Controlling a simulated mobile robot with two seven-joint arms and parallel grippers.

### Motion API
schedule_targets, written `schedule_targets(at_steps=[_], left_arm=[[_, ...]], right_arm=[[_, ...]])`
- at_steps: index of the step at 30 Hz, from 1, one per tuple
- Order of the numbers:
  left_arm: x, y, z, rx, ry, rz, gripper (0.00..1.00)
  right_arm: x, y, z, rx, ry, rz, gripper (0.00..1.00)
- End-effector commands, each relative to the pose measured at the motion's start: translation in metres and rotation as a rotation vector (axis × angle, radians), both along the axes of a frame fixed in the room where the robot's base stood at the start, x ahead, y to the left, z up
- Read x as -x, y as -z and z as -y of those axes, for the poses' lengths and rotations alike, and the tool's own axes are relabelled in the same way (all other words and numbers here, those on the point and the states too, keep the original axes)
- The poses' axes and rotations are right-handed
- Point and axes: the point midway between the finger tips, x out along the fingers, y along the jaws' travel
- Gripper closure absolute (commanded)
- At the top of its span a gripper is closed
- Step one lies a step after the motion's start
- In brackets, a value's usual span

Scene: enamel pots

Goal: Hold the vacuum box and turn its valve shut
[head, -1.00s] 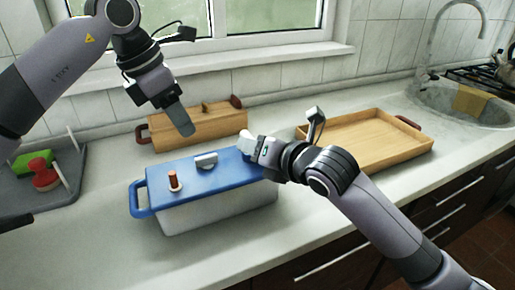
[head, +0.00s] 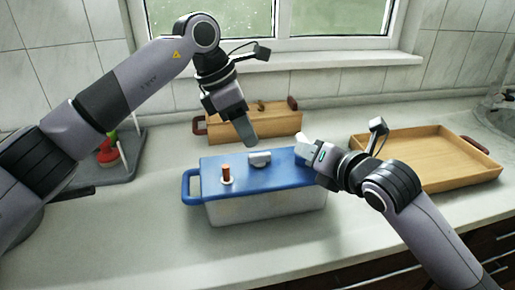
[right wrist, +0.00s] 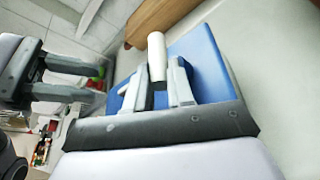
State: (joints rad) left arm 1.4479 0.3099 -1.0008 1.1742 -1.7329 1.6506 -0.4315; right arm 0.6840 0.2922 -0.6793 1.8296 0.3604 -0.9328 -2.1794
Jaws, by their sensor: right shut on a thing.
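The vacuum box (head: 262,208) stands on the counter, with a pale body, a blue lid and a blue handle at its left end. On the lid are a red-brown knob (head: 226,172) on a pale base and a grey bar (head: 260,158); I cannot tell which is the valve. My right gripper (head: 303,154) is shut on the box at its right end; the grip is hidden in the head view. The blue lid (right wrist: 205,62) shows beyond its fingers in the right wrist view. My left gripper (head: 250,140) hangs above the grey bar, empty; its fingers (right wrist: 72,80) show apart in the right wrist view.
A wooden box (head: 285,122) stands behind the vacuum box, by the wall. A wooden tray (head: 455,182) lies to the right. A grey tray (head: 125,170) with red and green things is at the left. The front counter is clear.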

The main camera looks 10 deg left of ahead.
Motion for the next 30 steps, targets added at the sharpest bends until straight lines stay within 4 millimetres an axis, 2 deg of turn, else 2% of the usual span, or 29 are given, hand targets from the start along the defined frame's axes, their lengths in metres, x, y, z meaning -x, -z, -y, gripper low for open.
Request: schedule_targets(at_steps=[3, 9, 21, 22, 25, 26, 30], left_arm=[[-0.002, 0.023, 0.009, 0.0, 0.002, -0.004, 0.62], [-0.006, 0.047, 0.019, 0.0, 0.002, -0.001, 0.62], [-0.008, 0.055, 0.021, 0.0, 0.0, 0.001, 0.62], [-0.008, 0.055, 0.021, 0.0, 0.0, 0.001, 0.65], [-0.007, 0.054, 0.022, 0.0, 0.0, 0.0, 0.97], [-0.007, 0.054, 0.021, 0.0, 0.0, 0.001, 1.0], [-0.007, 0.054, 0.021, 0.0, 0.0, 0.001, 1.0]], right_arm=[[0.0, 0.0, 0.0, 0.0, -0.001, -0.001, 1.0], [0.0, 0.0, 0.0, 0.001, 0.0, -0.001, 1.0], [0.0, 0.0, 0.0, 0.001, 0.0, -0.001, 1.0], [0.0, 0.0, 0.0, 0.001, 0.0, -0.001, 1.0], [0.0, 0.0, 0.0, 0.001, 0.0, -0.001, 1.0], [0.0, 0.0, 0.0, 0.001, 0.0, -0.001, 1.0], [0.0, 0.0, 0.0, 0.001, 0.0, -0.001, 1.0]])
